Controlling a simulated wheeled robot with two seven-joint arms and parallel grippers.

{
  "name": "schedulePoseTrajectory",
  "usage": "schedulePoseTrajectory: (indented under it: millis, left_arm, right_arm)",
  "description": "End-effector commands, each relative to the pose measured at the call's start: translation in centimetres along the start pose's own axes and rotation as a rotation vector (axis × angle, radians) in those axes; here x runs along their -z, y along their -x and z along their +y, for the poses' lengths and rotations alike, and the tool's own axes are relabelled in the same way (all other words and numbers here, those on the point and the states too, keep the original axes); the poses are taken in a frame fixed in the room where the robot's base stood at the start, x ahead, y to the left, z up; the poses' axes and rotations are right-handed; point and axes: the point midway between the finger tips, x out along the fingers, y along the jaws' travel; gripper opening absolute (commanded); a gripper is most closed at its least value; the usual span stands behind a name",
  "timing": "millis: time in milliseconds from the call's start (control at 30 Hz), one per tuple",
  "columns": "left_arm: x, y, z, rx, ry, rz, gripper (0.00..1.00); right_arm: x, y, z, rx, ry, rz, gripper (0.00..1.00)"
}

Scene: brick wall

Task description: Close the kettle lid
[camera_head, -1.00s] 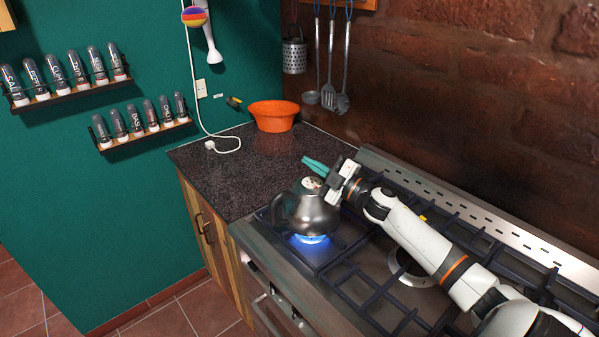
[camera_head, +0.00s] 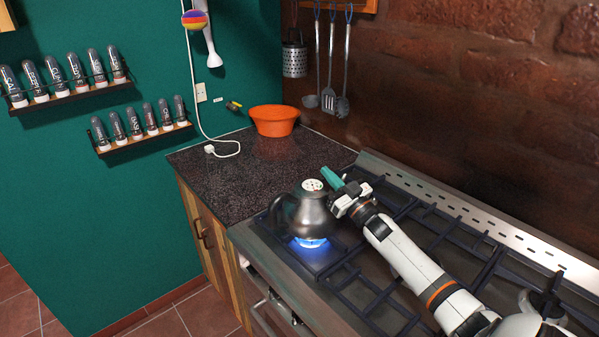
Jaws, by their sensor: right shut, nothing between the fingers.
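The metal kettle (camera_head: 305,215) stands upright on the front left burner of the stove, over a lit blue flame. Its handle is on the left side of its body. A small round top (camera_head: 313,186), pale with coloured spots, shows at the kettle's upper end; I cannot tell whether this is the lid or how it sits. My right gripper (camera_head: 330,176) has teal fingers, shut and empty, just behind and right of the kettle's top. The gripper's body hides part of the kettle's right side. I cannot tell whether it touches the kettle. My left gripper is out of view.
The stove's dark grates (camera_head: 400,245) stretch right, under my right arm. A dark counter (camera_head: 225,185) left of the stove is mostly clear, with an orange bowl (camera_head: 275,121) at its back. Utensils (camera_head: 328,98) hang on the brick wall.

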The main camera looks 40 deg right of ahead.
Motion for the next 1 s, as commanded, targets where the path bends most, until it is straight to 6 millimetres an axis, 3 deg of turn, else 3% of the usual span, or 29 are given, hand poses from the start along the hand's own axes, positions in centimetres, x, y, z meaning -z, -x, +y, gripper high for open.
schedulePoseTrajectory:
  millis: [533,867,1000]
  left_arm:
    - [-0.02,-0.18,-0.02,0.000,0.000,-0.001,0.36]
    - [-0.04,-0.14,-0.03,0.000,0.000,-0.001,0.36]
    - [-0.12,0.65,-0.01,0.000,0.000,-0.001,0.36]
  right_arm:
    - [1.01,0.34,-0.28,0.040,-0.112,0.000,0.00]
    - [0.98,0.33,-0.28,0.039,-0.111,0.001,0.00]
    - [0.06,-0.23,-0.31,0.039,-0.110,0.000,0.00]
